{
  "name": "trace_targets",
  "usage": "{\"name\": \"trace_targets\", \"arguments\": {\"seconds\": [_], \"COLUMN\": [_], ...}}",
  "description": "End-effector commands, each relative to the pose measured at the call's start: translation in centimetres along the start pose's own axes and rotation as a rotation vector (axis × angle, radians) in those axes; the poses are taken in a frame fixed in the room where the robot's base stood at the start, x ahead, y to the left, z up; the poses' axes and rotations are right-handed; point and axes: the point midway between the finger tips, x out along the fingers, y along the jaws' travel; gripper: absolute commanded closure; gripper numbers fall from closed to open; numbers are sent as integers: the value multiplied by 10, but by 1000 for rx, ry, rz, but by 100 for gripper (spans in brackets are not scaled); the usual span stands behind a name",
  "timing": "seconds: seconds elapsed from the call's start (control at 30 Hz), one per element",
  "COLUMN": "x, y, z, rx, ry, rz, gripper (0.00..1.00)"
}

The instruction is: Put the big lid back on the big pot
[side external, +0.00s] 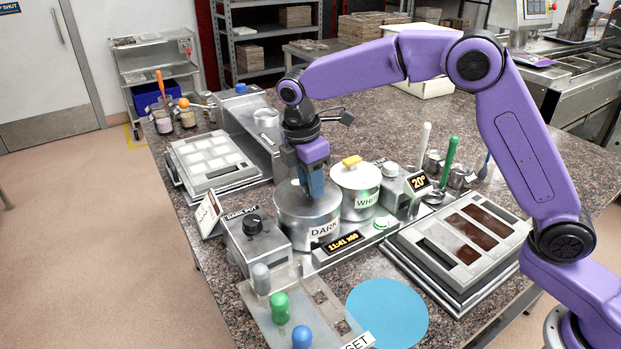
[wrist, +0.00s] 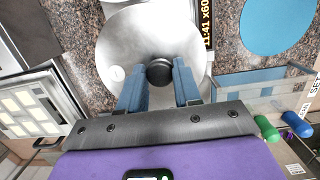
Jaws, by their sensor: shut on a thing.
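The big pot (side external: 295,229) is a steel pot labelled DARK, at the middle of the bench. The big lid (side external: 286,197) is a flat steel disc lying level at the pot's rim; I cannot tell whether it is fully seated. In the wrist view the lid (wrist: 130,45) fills the middle and hides the pot's mouth. Its black knob (wrist: 159,72) sits between my fingers. My gripper (side external: 312,190) points down from above the lid, and its blue fingers (wrist: 159,88) are shut on the knob.
A smaller pot labelled WHITE (side external: 361,204), with a white lid and yellow knob, stands close on the right. A dial box (side external: 253,238) and timer (side external: 335,243) are in front. Mould trays lie left (side external: 207,160) and right (side external: 440,262). A blue disc (side external: 388,314) lies in front.

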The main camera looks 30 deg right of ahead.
Motion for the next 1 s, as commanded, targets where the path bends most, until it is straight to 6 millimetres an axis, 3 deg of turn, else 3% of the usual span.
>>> {"name": "trace_targets", "arguments": {"seconds": [0.1, 0.13, 0.2, 0.63, 1.0], "x": [3, 3, 3, -7, -77], "y": [0, 0, 0, 0, 0], "z": [0, 0, 0, 0, 0], "rx": [0, 0, 0, 0, 0], "ry": [0, -1, -1, 0, 2], "rz": [0, -1, 0, 1, 4], "gripper": [100, 61, 42, 42, 42]}}
